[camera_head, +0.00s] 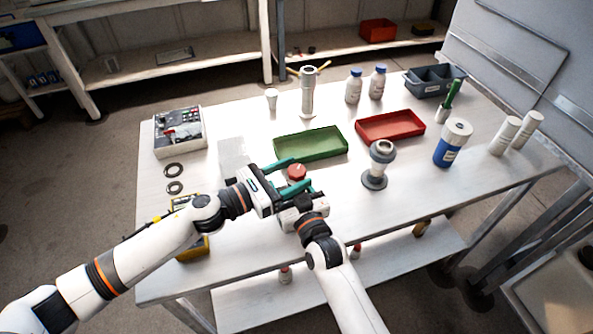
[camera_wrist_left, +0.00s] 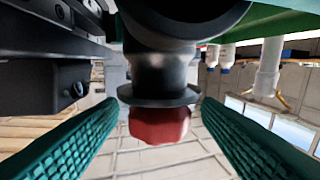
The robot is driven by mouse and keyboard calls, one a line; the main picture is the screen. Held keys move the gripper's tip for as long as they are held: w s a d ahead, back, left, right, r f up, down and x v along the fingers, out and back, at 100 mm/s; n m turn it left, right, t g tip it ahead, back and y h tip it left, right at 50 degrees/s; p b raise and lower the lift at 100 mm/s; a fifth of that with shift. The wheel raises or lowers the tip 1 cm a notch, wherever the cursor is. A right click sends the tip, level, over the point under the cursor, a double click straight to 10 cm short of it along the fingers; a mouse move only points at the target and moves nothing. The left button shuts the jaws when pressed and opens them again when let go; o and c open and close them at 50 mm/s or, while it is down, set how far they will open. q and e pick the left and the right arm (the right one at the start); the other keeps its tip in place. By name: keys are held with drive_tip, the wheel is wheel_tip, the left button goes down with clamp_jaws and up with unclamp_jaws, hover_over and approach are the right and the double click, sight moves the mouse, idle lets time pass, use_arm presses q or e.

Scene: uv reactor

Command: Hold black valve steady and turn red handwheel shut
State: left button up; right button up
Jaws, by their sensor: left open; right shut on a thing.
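The red handwheel (camera_head: 297,172) shows near the table's middle in the head view. In the left wrist view the handwheel (camera_wrist_left: 160,125) sits at the end of the black valve (camera_wrist_left: 160,75), beyond its round flange. My left gripper (camera_head: 304,175) is open, with its teal fingers on either side of the handwheel. Gaps show between both fingers and the handwheel in the wrist view. My right gripper (camera_head: 302,202) is shut on the black valve just in front of the left one. The grippers hide most of the valve in the head view.
A green tray (camera_head: 310,143) lies just behind the grippers, with a red tray (camera_head: 390,126) to its right. A grey flanged fitting (camera_head: 380,160) stands to the right. A boxed device (camera_head: 180,131) and black rings (camera_head: 174,178) lie left. The table's front right is clear.

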use_arm(q)
drive_tip(key=shift+x, duration=0.75)
drive_tip(key=c, duration=1)
